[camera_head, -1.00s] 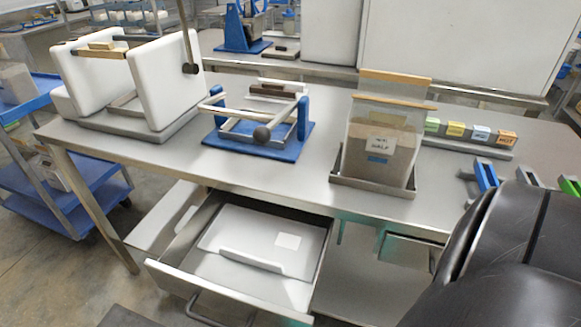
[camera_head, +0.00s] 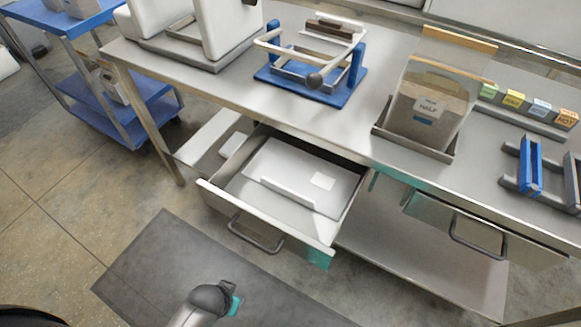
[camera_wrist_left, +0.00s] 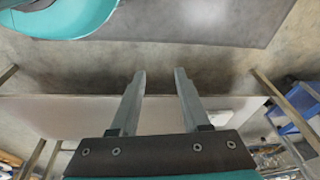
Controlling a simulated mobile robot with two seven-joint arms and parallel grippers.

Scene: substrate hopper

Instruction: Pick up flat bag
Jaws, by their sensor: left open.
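A flat white bag (camera_head: 283,168) with a small pale label lies in the open drawer (camera_head: 222,196) under the steel table, in the head view. A pale raised strip runs along its near side. My left gripper (camera_wrist_left: 159,74) shows in the left wrist view with its two fingers apart and nothing between them. I cannot make out the bag in that view. In the head view a part of my arm shows at the bottom, well short of the drawer, and the gripper's fingers are not clear there. My right gripper is in neither view.
On the table (camera_head: 340,130) stand a blue-based frame (camera_head: 312,85), a brown half-filled bag (camera_head: 430,105) in a tray, and colored blocks at right. Another drawer (camera_head: 480,232) sits lower right. A blue cart (camera_head: 128,103) stands left. The dark floor mat (camera_head: 165,262) has free room.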

